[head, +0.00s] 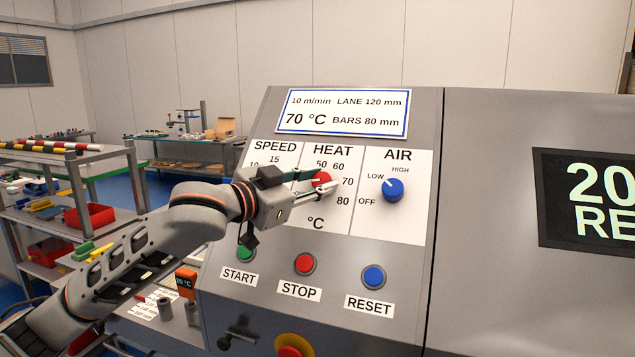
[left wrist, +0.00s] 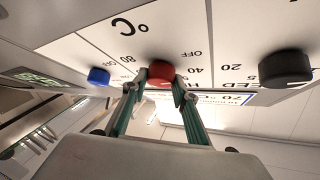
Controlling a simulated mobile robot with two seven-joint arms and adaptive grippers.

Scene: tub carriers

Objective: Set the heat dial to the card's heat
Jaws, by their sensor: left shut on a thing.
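The card (head: 343,112) at the top of the panel reads 10 m/min, LANE 120 mm, 70 °C, BARS 80 mm. The red heat dial (head: 321,182) sits in the HEAT field, with 50, 60, 70 and 80 printed around its visible side. My left gripper (head: 325,186) is shut on this dial, one finger on each side. The left wrist view shows the red dial (left wrist: 160,73) between the fingertips (left wrist: 160,84). A small white mark shows on the dial's face, partly hidden by the fingers; I cannot tell its exact setting. My right gripper is not in view.
The blue air dial (head: 393,189) is to the right, its mark towards LOW. The black speed dial (left wrist: 285,67) is on the heat dial's other side. Start (head: 245,254), stop (head: 305,264) and reset (head: 374,277) buttons sit below. A red emergency button (head: 290,351) is lower.

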